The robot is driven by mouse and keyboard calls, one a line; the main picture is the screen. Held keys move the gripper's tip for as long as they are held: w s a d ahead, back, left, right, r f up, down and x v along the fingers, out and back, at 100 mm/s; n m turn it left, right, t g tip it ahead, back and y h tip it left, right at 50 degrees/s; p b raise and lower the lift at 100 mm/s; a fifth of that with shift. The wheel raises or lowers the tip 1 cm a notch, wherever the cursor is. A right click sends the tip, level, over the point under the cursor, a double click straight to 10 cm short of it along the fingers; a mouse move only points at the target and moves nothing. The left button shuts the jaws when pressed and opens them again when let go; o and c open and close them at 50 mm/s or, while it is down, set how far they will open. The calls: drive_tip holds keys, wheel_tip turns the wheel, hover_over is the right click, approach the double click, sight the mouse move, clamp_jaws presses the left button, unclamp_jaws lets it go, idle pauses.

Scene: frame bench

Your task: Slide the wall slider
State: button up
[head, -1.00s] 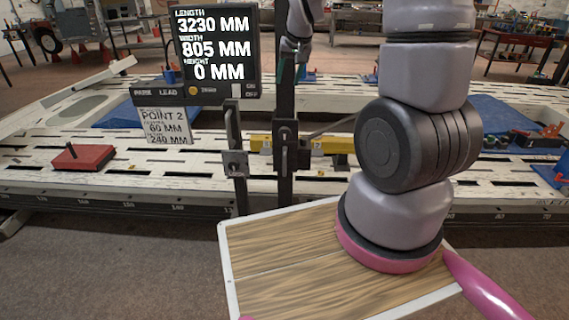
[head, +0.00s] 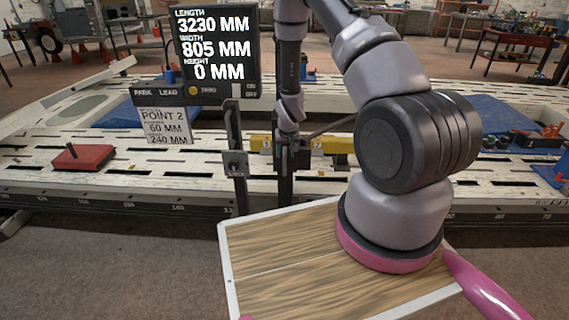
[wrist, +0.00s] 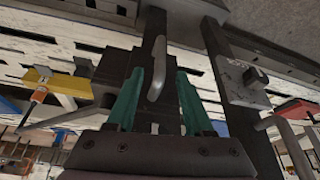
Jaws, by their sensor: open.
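The slider appears to be a grey upright handle (wrist: 157,72) on a dark block fixed to a dark vertical post (head: 285,185). In the wrist view my gripper (wrist: 160,80) is open, with its green fingers on either side of the handle's line. The handle stands between or just beyond the fingertips; I cannot tell whether they touch it. In the head view my gripper (head: 289,138) is low in front of the post and covers most of the block.
A second post with a grey latch plate (head: 235,163) stands close on the left, also visible in the wrist view (wrist: 240,82). The display panel (head: 215,50) is above it. A yellow beam (head: 335,145) lies behind. A red block (head: 83,157) rests on the bench (head: 120,180).

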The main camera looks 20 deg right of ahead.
sight(285, 160)
drive_tip(key=x, duration=0.7)
drive_tip(key=shift+w+f, duration=0.15)
clamp_jaws()
idle(1.2)
